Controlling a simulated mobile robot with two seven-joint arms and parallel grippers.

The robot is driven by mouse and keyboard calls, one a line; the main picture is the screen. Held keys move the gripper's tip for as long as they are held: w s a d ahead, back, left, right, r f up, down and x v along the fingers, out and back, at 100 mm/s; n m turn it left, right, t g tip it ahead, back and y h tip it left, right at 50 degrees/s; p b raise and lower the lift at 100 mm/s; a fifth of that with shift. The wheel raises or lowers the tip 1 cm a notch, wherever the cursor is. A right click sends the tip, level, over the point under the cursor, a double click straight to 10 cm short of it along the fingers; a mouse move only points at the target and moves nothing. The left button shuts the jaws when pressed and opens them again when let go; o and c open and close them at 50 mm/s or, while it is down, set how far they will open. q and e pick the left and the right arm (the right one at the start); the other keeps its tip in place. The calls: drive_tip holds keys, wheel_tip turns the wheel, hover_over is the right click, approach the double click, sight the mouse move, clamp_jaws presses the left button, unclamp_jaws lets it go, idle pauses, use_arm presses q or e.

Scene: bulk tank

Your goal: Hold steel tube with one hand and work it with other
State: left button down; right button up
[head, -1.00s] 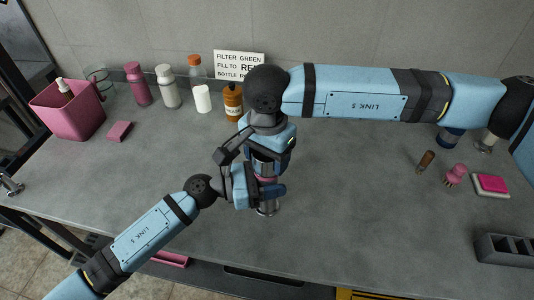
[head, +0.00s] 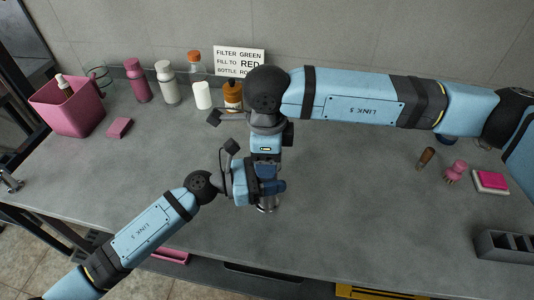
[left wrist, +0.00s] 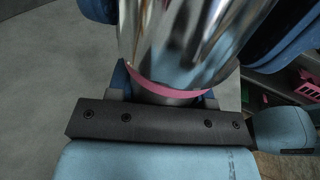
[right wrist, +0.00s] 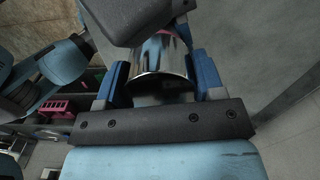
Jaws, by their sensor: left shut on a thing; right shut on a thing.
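The steel tube (head: 266,206) stands upright above the counter, its shiny lower end showing below my grippers in the head view. My left gripper (head: 270,187) comes in from the left and is shut around the tube's lower part. My right gripper (head: 266,164) points down from above and is shut on the upper part. In the left wrist view the tube (left wrist: 180,45) fills the jaws, with a pink band around it. In the right wrist view its shiny end (right wrist: 160,62) sits between the blue fingers. The grippers hide most of the tube in the head view.
A pink bin (head: 68,108), a pink sponge (head: 119,128) and several bottles stand along the back left. A sign (head: 239,62) leans at the wall. A brush (head: 456,172), a pink pad (head: 491,182) and a grey rack (head: 505,247) are at right. The front counter is clear.

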drive_tip(key=m, duration=0.4)
drive_tip(key=shift+m, duration=0.3)
drive_tip(key=m, duration=0.6)
drive_tip(key=shift+m, duration=0.3)
drive_tip(key=m, duration=0.6)
drive_tip(key=shift+m, duration=0.3)
drive_tip(key=m, duration=0.6)
drive_tip(key=o, duration=0.9)
drive_tip(key=shift+a+r, duration=0.1)
